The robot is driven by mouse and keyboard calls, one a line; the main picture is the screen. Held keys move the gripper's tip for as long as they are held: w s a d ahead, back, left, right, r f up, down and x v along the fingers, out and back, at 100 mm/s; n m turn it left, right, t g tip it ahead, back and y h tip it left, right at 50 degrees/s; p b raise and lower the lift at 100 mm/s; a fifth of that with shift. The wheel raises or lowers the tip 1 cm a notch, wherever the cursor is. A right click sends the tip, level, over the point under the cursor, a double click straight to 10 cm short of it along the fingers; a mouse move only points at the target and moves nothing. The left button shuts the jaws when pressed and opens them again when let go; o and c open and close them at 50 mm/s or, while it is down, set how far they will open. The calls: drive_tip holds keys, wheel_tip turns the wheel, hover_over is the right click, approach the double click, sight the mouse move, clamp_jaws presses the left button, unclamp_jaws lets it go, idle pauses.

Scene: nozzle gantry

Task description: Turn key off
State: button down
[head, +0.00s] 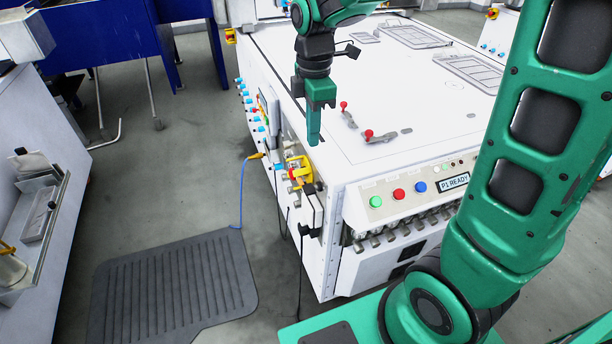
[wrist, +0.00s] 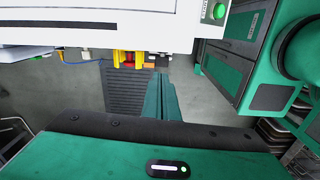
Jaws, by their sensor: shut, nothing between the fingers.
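My gripper (head: 314,138) is shut and empty, its green fingers pointing down beside the left corner of the white machine (head: 390,175). In the wrist view the shut fingers (wrist: 163,95) point away over the floor. A yellow-framed fitting with red parts (head: 299,170) is on the machine's left side, just below and left of the fingertips, apart from them. It also shows in the wrist view (wrist: 127,60), beyond the fingers and to their left. I cannot make out a key or its position in either view.
The front panel has green (head: 376,201), red (head: 399,194) and blue (head: 420,187) buttons and a display reading "P1 READY" (head: 454,182). Red-knobbed levers (head: 368,134) stand on the top. A dark ribbed mat (head: 170,285) lies on open floor at left. A blue cable (head: 241,195) hangs from the side.

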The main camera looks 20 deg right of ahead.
sight(307, 186)
drive_tip(key=shift+w+a+f+n, duration=0.1)
drive_tip(key=shift+w+a+n, duration=0.2)
drive_tip(key=shift+a+n, duration=0.15)
wheel_tip(307, 186, down, 14)
idle(0.6)
